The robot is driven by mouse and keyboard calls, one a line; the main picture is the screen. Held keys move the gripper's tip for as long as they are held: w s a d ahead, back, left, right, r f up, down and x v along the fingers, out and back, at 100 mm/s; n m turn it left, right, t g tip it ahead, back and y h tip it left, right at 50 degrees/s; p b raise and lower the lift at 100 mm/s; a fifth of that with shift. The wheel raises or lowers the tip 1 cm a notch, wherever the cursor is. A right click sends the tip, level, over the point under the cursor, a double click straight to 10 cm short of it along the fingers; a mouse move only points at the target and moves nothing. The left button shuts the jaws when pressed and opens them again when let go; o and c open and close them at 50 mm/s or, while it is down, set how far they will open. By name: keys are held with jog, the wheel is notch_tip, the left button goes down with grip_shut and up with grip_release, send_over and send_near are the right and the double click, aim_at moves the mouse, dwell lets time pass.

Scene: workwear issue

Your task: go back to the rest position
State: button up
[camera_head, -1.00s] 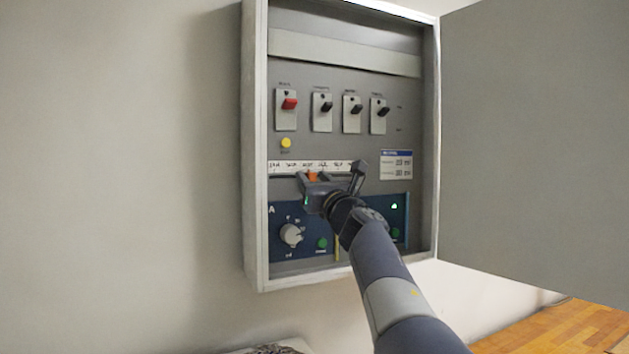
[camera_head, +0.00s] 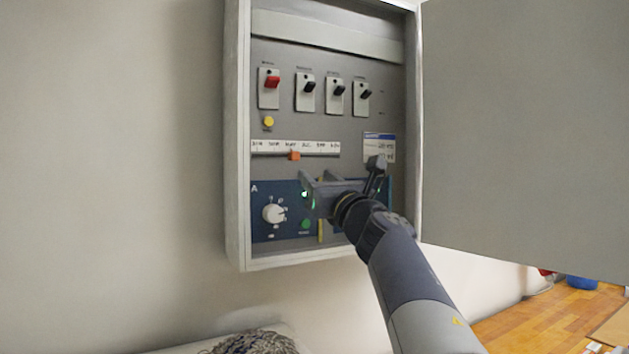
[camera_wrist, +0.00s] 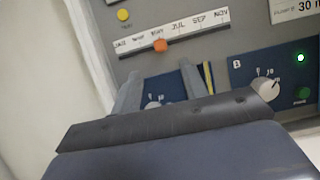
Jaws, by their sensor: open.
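My gripper (camera_head: 318,180) is open and empty in front of the lower part of the wall cabinet (camera_head: 236,150). Its two fingers also show apart in the wrist view (camera_wrist: 160,88), with nothing between them. The orange slider (camera_head: 294,155) sits under the MAY mark of the white month strip (camera_head: 325,148), above and left of the gripper and apart from it. The wrist view also shows the slider (camera_wrist: 160,46) beyond the fingertips. My gripper and wrist hide part of the blue lower panels (camera_head: 262,195).
The open cabinet door (camera_head: 530,130) stands close at right. A red switch (camera_head: 272,82), several black switches and a yellow button (camera_head: 268,121) are above the strip. A white dial (camera_head: 274,213) is at lower left. Wooden floor (camera_head: 510,318) shows at lower right; the wall at left is clear.

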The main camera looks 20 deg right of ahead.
aim_at(294, 156)
jog(key=shift+w+r, duration=0.1)
jog(key=p+x, duration=0.5)
jog(key=x, duration=0.5)
jog(key=shift+w+a+r+p, duration=0.2)
jog(key=shift+w+p, duration=0.1)
jog(key=shift+p, duration=0.1)
jog(key=shift+a, duration=0.1)
jog(key=shift+s, duration=0.1)
